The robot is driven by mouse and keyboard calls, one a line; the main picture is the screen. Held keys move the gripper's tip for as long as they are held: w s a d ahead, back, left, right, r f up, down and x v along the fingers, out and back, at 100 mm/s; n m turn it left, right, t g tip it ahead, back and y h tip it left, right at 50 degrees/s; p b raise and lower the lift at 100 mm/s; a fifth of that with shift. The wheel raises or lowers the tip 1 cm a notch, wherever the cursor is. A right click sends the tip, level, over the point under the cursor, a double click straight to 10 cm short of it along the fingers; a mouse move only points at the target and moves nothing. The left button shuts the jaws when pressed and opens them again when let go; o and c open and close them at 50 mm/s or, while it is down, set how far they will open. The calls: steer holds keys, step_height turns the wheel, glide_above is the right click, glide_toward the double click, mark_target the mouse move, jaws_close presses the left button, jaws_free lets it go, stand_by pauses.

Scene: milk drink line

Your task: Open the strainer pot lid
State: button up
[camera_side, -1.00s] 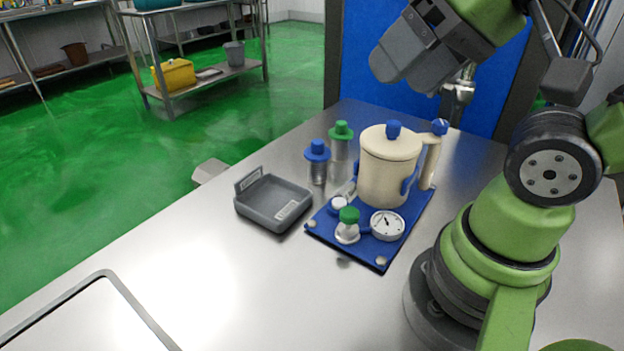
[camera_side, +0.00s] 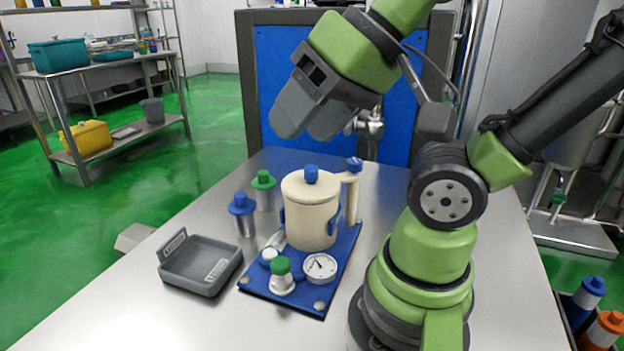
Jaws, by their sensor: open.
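The strainer pot (camera_side: 310,222) is a cream cylinder on a blue base plate (camera_side: 343,254). Its cream lid (camera_side: 301,187) with a blue knob (camera_side: 311,174) sits on top and looks closed. A cream arm with a blue cap (camera_side: 354,164) stands at the pot's right side. My gripper (camera_side: 305,137) is above the pot, apart from the lid and pointing down and a little left. It is open, and nothing shows between the fingers.
A gauge (camera_side: 320,267) and a green-capped valve (camera_side: 282,275) sit at the plate's front. A blue-capped bottle (camera_side: 243,215) and a green-capped bottle (camera_side: 264,190) stand left of the pot. A grey tray (camera_side: 201,265) lies farther left. The table's front left is clear.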

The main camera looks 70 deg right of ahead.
steer(key=w+d+f+m+g+h, duration=0.2)
steer(key=w+d+m+g, duration=0.2)
steer(key=w+d, duration=0.3)
steer(key=m+g, duration=0.3)
glide_above(311, 167)
step_height(311, 167, down, 5)
steer(key=shift+a+r, duration=0.15)
steer(key=shift+f, duration=0.25)
step_height(311, 167, down, 10)
steer(key=shift+r, duration=0.15)
jaws_close()
